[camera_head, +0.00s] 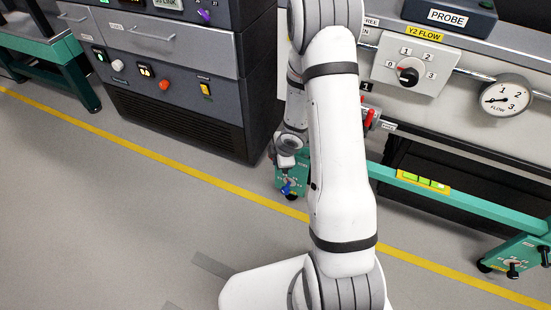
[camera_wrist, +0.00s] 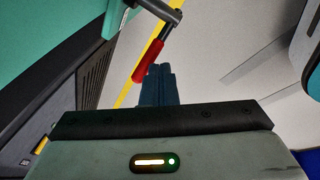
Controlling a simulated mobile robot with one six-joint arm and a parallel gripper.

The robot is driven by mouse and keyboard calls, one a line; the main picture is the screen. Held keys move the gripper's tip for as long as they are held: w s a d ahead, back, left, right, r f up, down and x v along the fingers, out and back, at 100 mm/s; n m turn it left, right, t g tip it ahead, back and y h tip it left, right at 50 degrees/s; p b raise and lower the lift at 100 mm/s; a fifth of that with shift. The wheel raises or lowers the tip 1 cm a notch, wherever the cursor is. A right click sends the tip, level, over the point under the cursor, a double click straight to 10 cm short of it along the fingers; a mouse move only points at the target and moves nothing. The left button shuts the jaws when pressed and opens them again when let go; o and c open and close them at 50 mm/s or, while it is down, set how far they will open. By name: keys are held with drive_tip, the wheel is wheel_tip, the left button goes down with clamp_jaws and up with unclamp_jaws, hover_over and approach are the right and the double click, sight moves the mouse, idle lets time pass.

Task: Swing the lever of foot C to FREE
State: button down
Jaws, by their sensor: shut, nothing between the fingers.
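In the wrist view, a lever with a red grip (camera_wrist: 148,62) on a grey metal arm reaches in from the top, beside a teal frame. My gripper (camera_wrist: 158,72) is shut and empty, its dark fingertips just below and right of the red grip. Whether they touch it I cannot tell. In the head view, a teal foot (camera_head: 291,184) with a blue part shows at the bench's left end, partly hidden by my arm. My gripper is near there, mostly hidden.
A dark cabinet (camera_head: 185,110) stands left of the foot. The bench's teal rail (camera_head: 455,198) runs right to another foot (camera_head: 514,262). A panel with a red-pointer dial (camera_head: 408,76) and a flow gauge (camera_head: 507,97) sit above. The floor left of the yellow line (camera_head: 150,153) is largely clear.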

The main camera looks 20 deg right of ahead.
drive_tip(key=s+a+p+v, duration=0.1)
drive_tip(key=p+v, duration=0.5)
drive_tip(key=v, duration=0.6)
drive_tip(key=shift+s+a+p, duration=0.35)
drive_tip(key=shift+a, duration=0.45)
